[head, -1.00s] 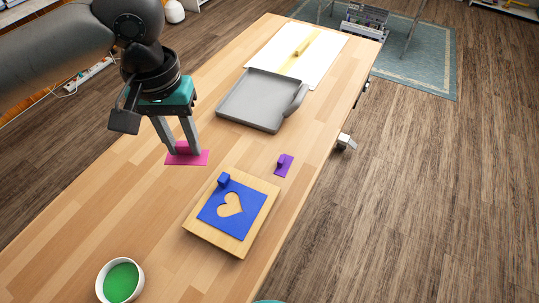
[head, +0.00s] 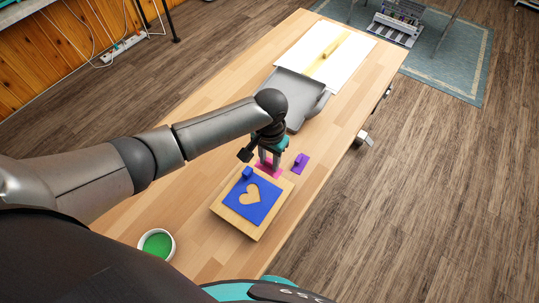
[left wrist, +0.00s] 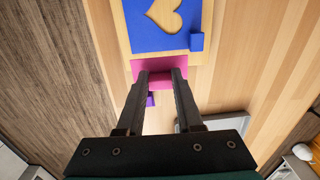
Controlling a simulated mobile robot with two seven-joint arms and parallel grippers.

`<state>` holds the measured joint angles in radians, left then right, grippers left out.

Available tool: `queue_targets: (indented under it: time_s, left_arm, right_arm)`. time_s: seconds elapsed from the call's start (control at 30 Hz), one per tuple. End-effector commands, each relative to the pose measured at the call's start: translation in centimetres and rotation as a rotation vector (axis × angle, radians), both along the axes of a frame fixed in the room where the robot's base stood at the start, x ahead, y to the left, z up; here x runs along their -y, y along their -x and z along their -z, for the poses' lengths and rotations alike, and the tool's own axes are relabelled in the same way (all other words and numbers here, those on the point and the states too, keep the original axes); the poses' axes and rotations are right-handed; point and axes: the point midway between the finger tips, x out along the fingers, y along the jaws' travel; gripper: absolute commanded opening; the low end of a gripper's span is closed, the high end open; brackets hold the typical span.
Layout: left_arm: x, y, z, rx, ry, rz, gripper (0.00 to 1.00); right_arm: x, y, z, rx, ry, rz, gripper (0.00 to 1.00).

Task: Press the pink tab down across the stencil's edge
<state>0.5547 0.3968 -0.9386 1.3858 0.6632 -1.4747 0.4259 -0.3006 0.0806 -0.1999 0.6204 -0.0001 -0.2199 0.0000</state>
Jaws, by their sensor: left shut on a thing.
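The blue stencil (head: 265,210) has a heart-shaped cutout and a small raised block at one corner. It lies on a light wooden board (head: 230,217); it also shows in the left wrist view (left wrist: 142,40). My left gripper (head: 269,164) is shut on the upright grip of the pink tab (head: 276,173). The tab shows better in the left wrist view (left wrist: 148,68), between the fingertips (left wrist: 161,72), with its flat part close to the board's edge on the side of the stencil's block. I cannot tell whether it touches the board. My right gripper is out of view.
A purple tab (head: 300,163) stands on the table just right of the gripper. A grey tray (head: 296,92) lies behind, partly hidden by my arm, with a white sheet (head: 350,66) beyond. A bowl of green paint (head: 157,244) stands front left.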

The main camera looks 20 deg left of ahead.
Motion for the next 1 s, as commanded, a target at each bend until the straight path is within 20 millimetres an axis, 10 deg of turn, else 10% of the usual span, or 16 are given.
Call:
queue_targets:
  time_s: [0.47, 1.0]
  left_arm:
    - [0.0, 0.2, -0.3, -0.001, -0.004, -0.002, 0.00]
    - [0.0, 0.2, 5.7, 0.001, -0.004, -0.002, 0.00]
  right_arm:
    - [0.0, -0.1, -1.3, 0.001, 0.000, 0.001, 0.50]
    - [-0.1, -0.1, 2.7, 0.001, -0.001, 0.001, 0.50]
